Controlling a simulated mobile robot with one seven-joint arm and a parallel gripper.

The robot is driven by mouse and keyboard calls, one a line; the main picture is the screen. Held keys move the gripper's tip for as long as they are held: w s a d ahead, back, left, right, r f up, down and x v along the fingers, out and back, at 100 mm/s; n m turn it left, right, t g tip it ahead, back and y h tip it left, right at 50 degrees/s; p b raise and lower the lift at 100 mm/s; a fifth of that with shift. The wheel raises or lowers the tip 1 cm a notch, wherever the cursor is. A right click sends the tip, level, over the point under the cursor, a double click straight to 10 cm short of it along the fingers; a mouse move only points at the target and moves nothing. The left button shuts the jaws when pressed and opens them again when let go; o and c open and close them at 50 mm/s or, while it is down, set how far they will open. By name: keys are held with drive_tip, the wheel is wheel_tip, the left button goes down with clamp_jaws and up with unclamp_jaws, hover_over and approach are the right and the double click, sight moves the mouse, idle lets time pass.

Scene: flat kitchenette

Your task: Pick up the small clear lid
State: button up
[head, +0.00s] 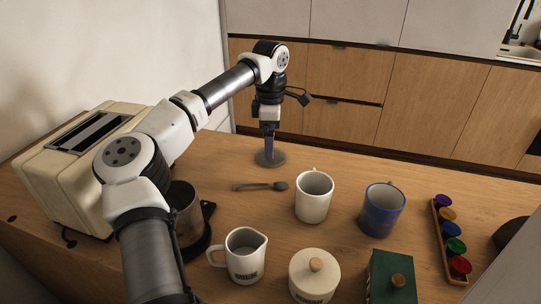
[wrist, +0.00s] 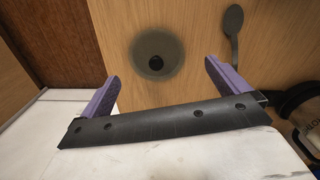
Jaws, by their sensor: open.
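The small clear lid (head: 270,158) is a round, see-through grey disc lying flat on the wooden counter near its far edge. In the wrist view the lid (wrist: 157,54) shows as a dark translucent circle with a black knob at its middle. My gripper (head: 269,142) points down just over the lid. In the wrist view my gripper (wrist: 160,72) has its two purple fingers spread wide and empty, with the lid ahead of the gap between them. The head view does not show clearly whether a finger touches the lid.
A dark spoon (head: 261,187) lies close to the lid. A white mug (head: 313,204), blue mug (head: 381,212), white jug (head: 244,262), lidded jar (head: 313,280), green box (head: 391,285) and capsule rack (head: 446,248) stand nearer. A cream toaster (head: 60,190) is at left.

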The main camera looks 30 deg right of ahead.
drive_tip(key=shift+w+d+f+p, duration=0.1)
drive_tip(key=shift+f+p, duration=0.2)
drive_tip(key=shift+f, duration=0.85)
drive_tip(key=shift+w+d+f+p, duration=0.1)
drive_tip(key=shift+f+p, duration=0.15)
drive_tip(key=shift+f, duration=0.9)
drive_tip(key=c, duration=0.9)
